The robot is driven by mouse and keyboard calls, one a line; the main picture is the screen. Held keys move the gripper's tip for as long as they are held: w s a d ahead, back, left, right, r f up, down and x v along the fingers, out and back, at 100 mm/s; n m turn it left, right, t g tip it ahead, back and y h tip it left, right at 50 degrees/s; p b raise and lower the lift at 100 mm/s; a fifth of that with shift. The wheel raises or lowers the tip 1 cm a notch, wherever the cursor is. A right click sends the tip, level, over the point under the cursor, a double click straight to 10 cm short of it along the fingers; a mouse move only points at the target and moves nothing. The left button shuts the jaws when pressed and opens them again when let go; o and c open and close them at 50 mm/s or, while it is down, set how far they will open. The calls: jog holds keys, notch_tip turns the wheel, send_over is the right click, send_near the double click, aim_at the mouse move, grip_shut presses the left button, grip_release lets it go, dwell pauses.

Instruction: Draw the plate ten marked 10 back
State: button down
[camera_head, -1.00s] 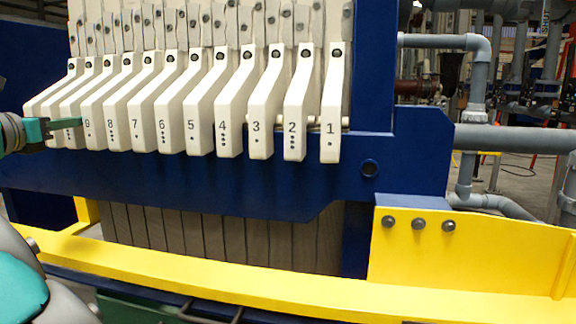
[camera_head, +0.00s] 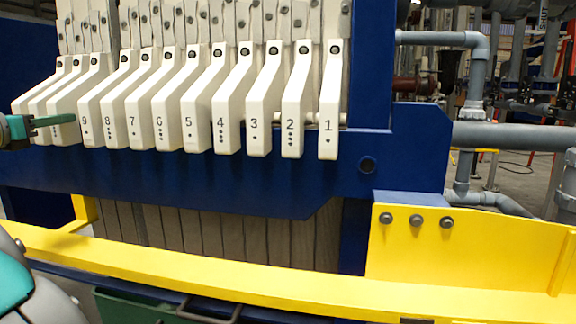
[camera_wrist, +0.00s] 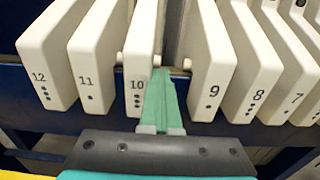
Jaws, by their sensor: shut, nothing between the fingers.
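The white handle of plate ten, marked 10 (camera_wrist: 140,50), is left of centre in the wrist view. It is the third handle from the left in the head view (camera_head: 82,86), where green fingers cover its lower front. My gripper (camera_wrist: 162,82) is shut and empty. Its fingers reach into the gap between handles 10 and 9, close against the right side of handle 10; contact cannot be told for certain. It also shows in the head view (camera_head: 70,118). Handle 9 (camera_wrist: 213,70) stands to the right, across a gap wider than the others.
Handle 11 (camera_wrist: 95,60) and handle 12 (camera_wrist: 50,55) stand close together left of handle 10. Handles 8 to 1 continue in a row to the right. A blue beam (camera_head: 230,180) runs below the handles, and a yellow rail (camera_head: 200,270) lies in front.

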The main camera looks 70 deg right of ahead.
jog(key=shift+w+p, duration=1)
jog(key=shift+w, duration=3)
jog(key=s+a+b, duration=0.2)
jog(key=a+b, duration=0.1)
jog(key=a, duration=0.5)
jog(key=shift+a+b, duration=0.3)
jog(key=shift+b, duration=0.1)
jog(key=a, duration=0.7)
jog(key=shift+s+a+b, duration=0.3)
jog(key=shift+a+b, duration=0.1)
